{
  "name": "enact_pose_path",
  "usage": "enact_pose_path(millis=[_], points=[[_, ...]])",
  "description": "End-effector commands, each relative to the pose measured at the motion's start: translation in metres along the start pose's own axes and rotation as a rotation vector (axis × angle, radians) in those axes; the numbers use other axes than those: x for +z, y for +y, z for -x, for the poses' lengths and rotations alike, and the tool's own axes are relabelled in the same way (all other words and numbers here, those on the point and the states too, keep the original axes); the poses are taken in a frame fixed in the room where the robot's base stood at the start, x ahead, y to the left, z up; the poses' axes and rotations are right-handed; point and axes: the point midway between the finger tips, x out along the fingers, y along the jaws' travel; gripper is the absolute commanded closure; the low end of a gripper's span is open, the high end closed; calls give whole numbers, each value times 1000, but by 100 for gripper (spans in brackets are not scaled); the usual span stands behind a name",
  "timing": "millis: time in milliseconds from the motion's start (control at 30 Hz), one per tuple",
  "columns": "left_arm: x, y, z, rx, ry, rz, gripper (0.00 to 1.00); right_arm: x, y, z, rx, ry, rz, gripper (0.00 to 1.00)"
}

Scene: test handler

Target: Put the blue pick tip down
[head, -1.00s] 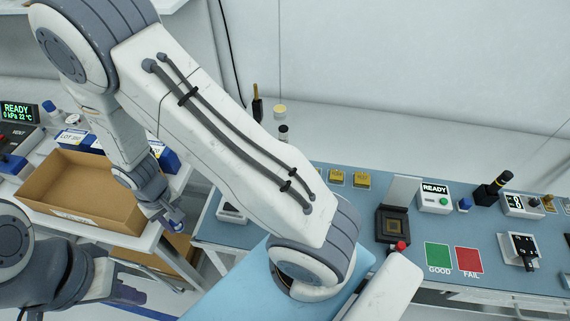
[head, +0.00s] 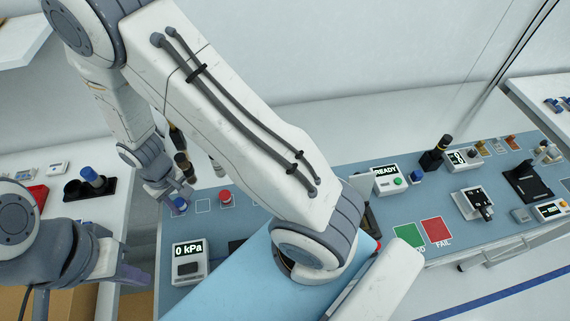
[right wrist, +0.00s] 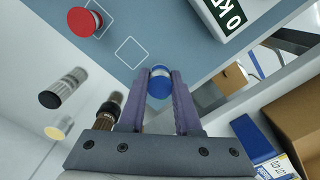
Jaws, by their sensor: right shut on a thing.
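The blue pick tip (right wrist: 160,86) is between the two purple fingers of my right gripper (right wrist: 160,74), which is shut on it. In the head view the tip (head: 180,206) shows as a small blue piece under my right gripper (head: 176,197), over the left end of the blue bench. A white outlined square (right wrist: 131,53) lies just ahead and left of the tip in the right wrist view. I cannot tell the tip's height above the bench. My left gripper (head: 132,279) is at the lower left, and its opening cannot be made out.
A red-topped tip (head: 225,196) stands on the bench beside the empty square (head: 203,206). A 0 kPa gauge (head: 189,263) stands nearer. Slim cylinders (right wrist: 63,88) stand beyond the bench edge in the right wrist view. A cardboard box (right wrist: 300,122) is at right there.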

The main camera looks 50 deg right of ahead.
Motion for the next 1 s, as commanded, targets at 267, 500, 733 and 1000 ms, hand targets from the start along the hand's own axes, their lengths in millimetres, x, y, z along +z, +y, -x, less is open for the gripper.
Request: enact_pose_path(millis=[267,500,733,1000], points=[[1,-1,-12,0,0,0,100,8,39,19,2,4,542,100],[1,-2,-21,0,0,-1,100,23,73,35,4,2,1082,100],[2,-2,-29,0,0,-1,100,42,103,49,5,-1,1601,100],[2,-3,-37,0,0,-1,100,67,129,61,2,-6,2141,100]])
